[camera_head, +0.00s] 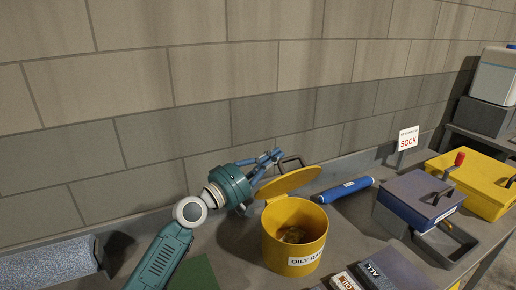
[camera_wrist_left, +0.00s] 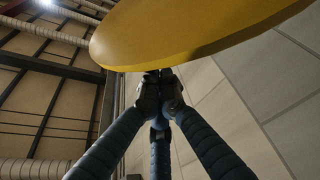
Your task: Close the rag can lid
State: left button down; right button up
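The yellow rag can (camera_head: 293,262), labelled "OILY RAG", stands on the bench with its mouth open and brownish rags (camera_head: 293,235) inside. Its yellow lid (camera_head: 290,181) is raised and tilted at the back of the can, with a dark handle (camera_head: 291,160) at its far side. My left gripper (camera_head: 276,155) is behind and left of the lid, near the handle. In the left wrist view its fingers (camera_wrist_left: 160,77) are drawn together, close to the edge of the lid (camera_wrist_left: 190,32). Contact is unclear, and I see nothing held between them. My right gripper is out of view.
A blue roll (camera_head: 342,190) lies right of the can. A grey-purple box (camera_head: 418,197), a yellow case (camera_head: 474,180) and a "SOCK" sign (camera_head: 407,139) are farther right. Labelled blocks (camera_head: 382,270) lie in front. A block wall stands behind the bench.

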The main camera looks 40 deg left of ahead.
aim_at(284, 174)
pick_arm(q)
jog(key=d, duration=0.1)
jog(key=s+d+f, duration=0.1)
jog(key=d, duration=0.1)
jog(key=s+d+f, duration=0.1)
jog(key=shift+d, duration=0.25)
jog(key=s+d+f+b, duration=0.1)
jog(key=s+d+f, duration=0.1)
jog(key=d+f, duration=0.3)
jog(key=shift+s, duration=0.4)
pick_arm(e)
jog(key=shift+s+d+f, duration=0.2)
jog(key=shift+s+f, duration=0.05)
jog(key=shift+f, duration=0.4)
pick_arm(q)
jog(key=shift+d, duration=0.1)
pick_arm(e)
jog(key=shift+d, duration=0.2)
